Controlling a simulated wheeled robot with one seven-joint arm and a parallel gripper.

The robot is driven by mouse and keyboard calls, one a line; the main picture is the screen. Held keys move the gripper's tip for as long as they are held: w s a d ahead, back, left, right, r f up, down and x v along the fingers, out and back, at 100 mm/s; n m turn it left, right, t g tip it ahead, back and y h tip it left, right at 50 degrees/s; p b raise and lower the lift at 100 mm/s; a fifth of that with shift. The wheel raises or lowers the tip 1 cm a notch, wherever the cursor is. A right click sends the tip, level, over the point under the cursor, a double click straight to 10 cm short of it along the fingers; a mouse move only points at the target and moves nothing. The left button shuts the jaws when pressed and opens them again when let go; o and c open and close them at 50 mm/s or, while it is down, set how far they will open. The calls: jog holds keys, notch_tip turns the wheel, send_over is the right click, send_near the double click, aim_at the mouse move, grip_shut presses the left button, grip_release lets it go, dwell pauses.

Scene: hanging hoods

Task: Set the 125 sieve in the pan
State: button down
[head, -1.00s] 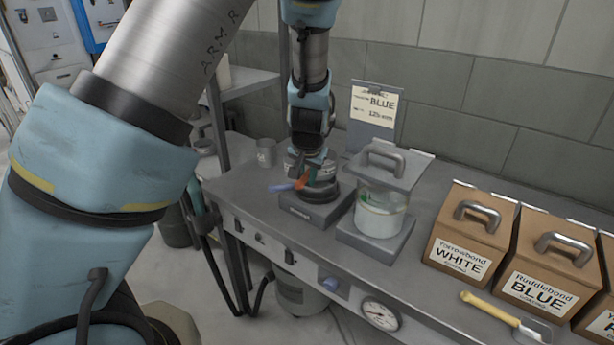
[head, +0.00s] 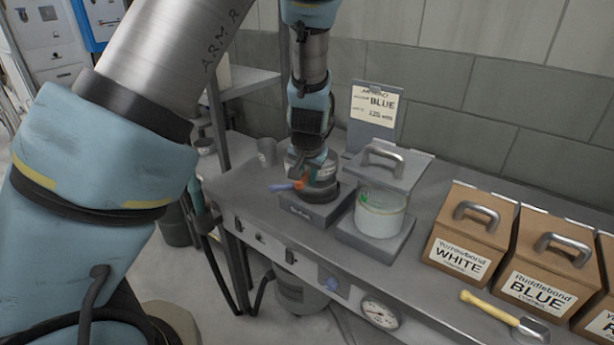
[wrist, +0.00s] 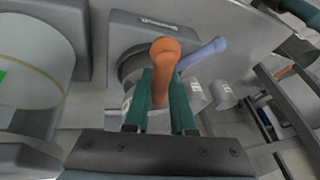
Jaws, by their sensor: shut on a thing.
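My gripper (wrist: 160,105) has its green fingers closed on an orange handle (wrist: 164,55). The handle also shows in the head view (head: 303,184), low over the bench. A pale blue handle (wrist: 205,54) sticks out close beside it. Dark round rings (head: 320,190) sit on a grey block (head: 313,213) just below and beside the gripper. Which ring belongs to the orange handle is hidden by the gripper. I cannot read a 125 mark on any sieve, and I cannot tell the pan apart from the rings.
A white pot (head: 380,222) under a handled grey lid stands right of the block. A metal cup (head: 267,153) is at left. Boxes labelled WHITE (head: 462,262) and BLUE (head: 537,290) and a yellow-handled scoop (head: 490,309) lie right.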

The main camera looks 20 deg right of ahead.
jog(key=shift+f, duration=0.1)
jog(key=shift+f+b, duration=1.1)
jog(key=shift+f, duration=0.4)
jog(key=c, duration=0.7)
grip_release()
jog(key=shift+r, duration=0.1)
jog(key=v, duration=1)
jog(key=shift+s+a+r+b, duration=0.1)
jog(key=shift+s+r+b, duration=0.1)
jog(key=shift+r+b, duration=0.1)
